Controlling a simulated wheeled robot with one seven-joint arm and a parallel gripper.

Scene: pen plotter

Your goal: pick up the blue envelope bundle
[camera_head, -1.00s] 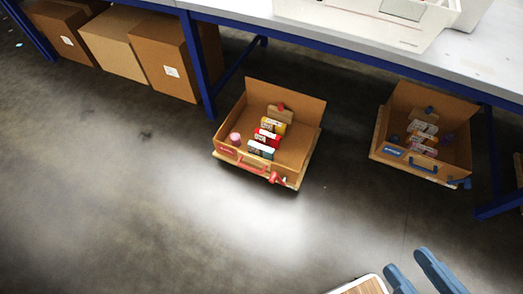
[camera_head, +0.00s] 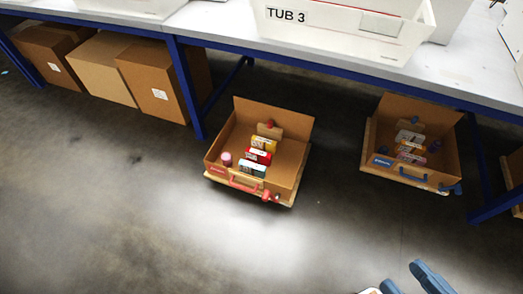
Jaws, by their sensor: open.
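I cannot make out a blue envelope bundle in this view. White tubs stand on the table, and the one marked TUB 3 (camera_head: 345,32) is nearest the middle; its inside is mostly hidden. My gripper (camera_head: 409,282) shows only in part at the bottom right edge, as two blue fingers set apart with nothing visible between them. It is over the floor, well in front of the table.
The grey table (camera_head: 225,28) has blue legs. Under it are an open cardboard box with a red handle (camera_head: 288,165), another with a blue handle (camera_head: 438,155) and closed cartons (camera_head: 155,85). The grey floor (camera_head: 150,225) in front is clear.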

